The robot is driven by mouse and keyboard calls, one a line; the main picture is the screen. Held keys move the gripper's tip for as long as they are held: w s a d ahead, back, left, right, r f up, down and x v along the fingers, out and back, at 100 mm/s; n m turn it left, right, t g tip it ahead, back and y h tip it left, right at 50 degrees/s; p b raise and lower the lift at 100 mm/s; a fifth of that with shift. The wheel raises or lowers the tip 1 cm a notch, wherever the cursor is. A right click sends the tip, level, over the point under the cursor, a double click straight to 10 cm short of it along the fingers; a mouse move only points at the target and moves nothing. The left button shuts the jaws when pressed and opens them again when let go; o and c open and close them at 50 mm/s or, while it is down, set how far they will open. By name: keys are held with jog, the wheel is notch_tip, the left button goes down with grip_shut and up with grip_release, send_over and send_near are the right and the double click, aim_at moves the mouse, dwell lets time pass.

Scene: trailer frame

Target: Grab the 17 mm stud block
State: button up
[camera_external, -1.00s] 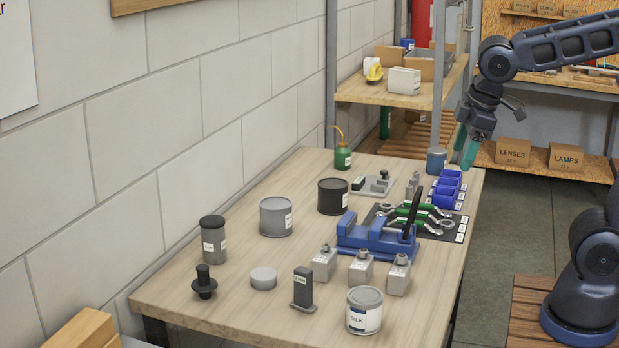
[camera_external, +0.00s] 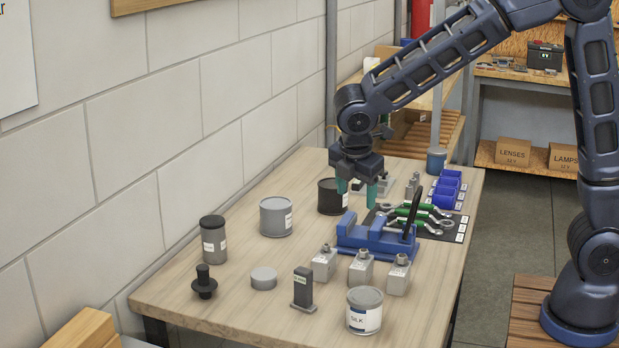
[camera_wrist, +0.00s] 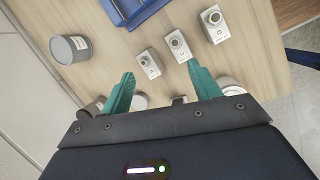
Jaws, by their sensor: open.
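Three grey stud blocks stand in a row on the table, each with a stud on top and a small label: left (camera_external: 324,265), middle (camera_external: 361,270) and right (camera_external: 398,278). They also show in the wrist view as the left (camera_wrist: 149,65), middle (camera_wrist: 179,48) and right (camera_wrist: 214,27) blocks. The labels are too small to read, so I cannot tell which is 17 mm. My gripper (camera_external: 357,196) is open and empty, pointing down above the table behind the blue vise. In the wrist view, the blocks lie beyond my teal fingertips (camera_wrist: 160,74).
The blue vise (camera_external: 360,236), with an upright black handle, stands just behind the blocks. A SILK can (camera_external: 364,314), a dark labelled upright piece (camera_external: 303,286) and a grey disc (camera_external: 263,277) stand in front. A grey can (camera_external: 276,218) is at left.

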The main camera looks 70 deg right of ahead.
aim_at(324, 255)
jog(key=w+a+f+n, duration=0.3)
jog(key=w+f+n, duration=0.1)
jog(key=w+f, duration=0.4)
jog(key=shift+g+h, duration=0.3)
jog(key=shift+h, duration=0.1)
jog(key=shift+s+x, duration=0.15)
jog(key=shift+x, duration=2.85)
jog(key=shift+s+x, duration=0.15)
jog(key=shift+x, duration=2.85)
grip_shut()
